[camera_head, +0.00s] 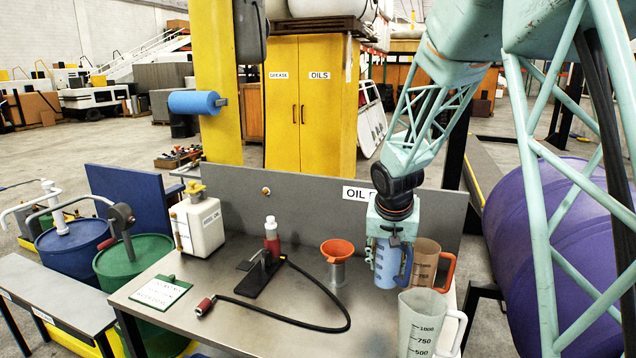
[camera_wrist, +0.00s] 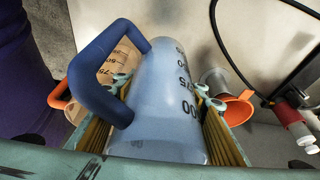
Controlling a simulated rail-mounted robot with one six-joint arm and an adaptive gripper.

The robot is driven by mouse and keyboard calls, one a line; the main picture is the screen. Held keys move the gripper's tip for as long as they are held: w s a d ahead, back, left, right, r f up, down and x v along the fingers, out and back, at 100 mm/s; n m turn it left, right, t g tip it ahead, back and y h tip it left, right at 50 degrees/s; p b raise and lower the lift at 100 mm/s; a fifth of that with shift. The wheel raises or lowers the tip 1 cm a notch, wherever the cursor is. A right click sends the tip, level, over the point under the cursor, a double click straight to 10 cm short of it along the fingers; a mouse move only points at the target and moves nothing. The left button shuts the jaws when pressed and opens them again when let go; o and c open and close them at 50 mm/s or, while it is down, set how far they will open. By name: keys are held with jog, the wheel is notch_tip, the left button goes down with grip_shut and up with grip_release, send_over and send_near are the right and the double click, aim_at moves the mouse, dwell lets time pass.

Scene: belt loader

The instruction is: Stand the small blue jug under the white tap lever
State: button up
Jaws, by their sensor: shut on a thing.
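The small blue jug (camera_head: 386,268) has a darker blue handle and is upright at the right of the bench. My gripper (camera_head: 391,225) comes down from above and is shut on it. In the wrist view the blue jug (camera_wrist: 165,95) fills the middle between the fingers, with black measure marks on its side. I cannot tell whether its base touches the bench. A white pump (camera_head: 55,207) with a spout stands on the blue drum at left, and a white canister (camera_head: 199,226) with a yellow cap is on the bench.
Close beside the jug are a brown jug (camera_head: 427,258) with orange handle, a clear jug (camera_head: 420,320) in front, and an orange funnel (camera_head: 337,250).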

jog(key=shift+w+d+r, duration=0.2)
jog(key=shift+w+d, duration=0.15)
jog(key=shift+d, duration=0.2)
jog(key=shift+a, duration=0.15)
